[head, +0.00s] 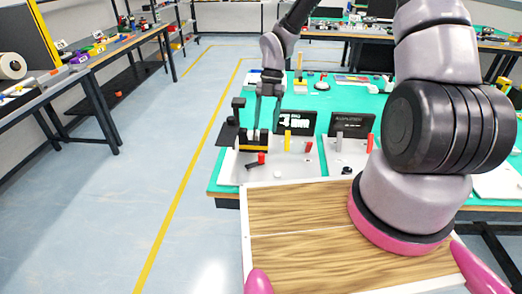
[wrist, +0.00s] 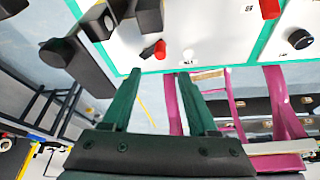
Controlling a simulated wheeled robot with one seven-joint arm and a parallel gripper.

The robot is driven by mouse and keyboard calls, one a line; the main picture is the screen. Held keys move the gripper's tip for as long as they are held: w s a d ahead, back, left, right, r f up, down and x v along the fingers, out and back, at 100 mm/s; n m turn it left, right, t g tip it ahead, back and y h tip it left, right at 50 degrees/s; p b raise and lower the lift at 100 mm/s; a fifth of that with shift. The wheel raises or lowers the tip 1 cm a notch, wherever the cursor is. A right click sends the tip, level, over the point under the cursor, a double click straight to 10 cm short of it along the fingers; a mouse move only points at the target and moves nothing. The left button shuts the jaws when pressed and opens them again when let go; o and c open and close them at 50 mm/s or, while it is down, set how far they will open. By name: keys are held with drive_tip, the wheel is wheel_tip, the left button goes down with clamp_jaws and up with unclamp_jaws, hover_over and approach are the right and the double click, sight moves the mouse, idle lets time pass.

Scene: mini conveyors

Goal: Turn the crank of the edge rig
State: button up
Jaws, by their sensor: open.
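The edge rig shows as a white panel (head: 292,168) at the table's front edge. A short black crank with a red knob (head: 259,159) lies low on its left front part. The crank also shows in the wrist view (wrist: 155,50), just beyond the fingertips. My gripper (head: 267,122) points down above the left part of the panel. Its two green fingers (wrist: 158,70) are apart with nothing between them. The crank looks apart from both fingers; the exact gap cannot be told. A small white knob (wrist: 188,58) sits beside the crank.
A black upright device (head: 236,110) stands left of my gripper. A yellow lever (head: 287,140) and a black display (head: 296,122) stand on the panel. A second white panel (head: 350,157) is to the right. The floor at left is clear.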

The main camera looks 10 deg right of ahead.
sight(262, 154)
drive_tip(key=x, duration=0.9)
drive_tip(key=shift+s+f, duration=0.15)
drive_tip(key=shift+f, duration=0.15)
clamp_jaws()
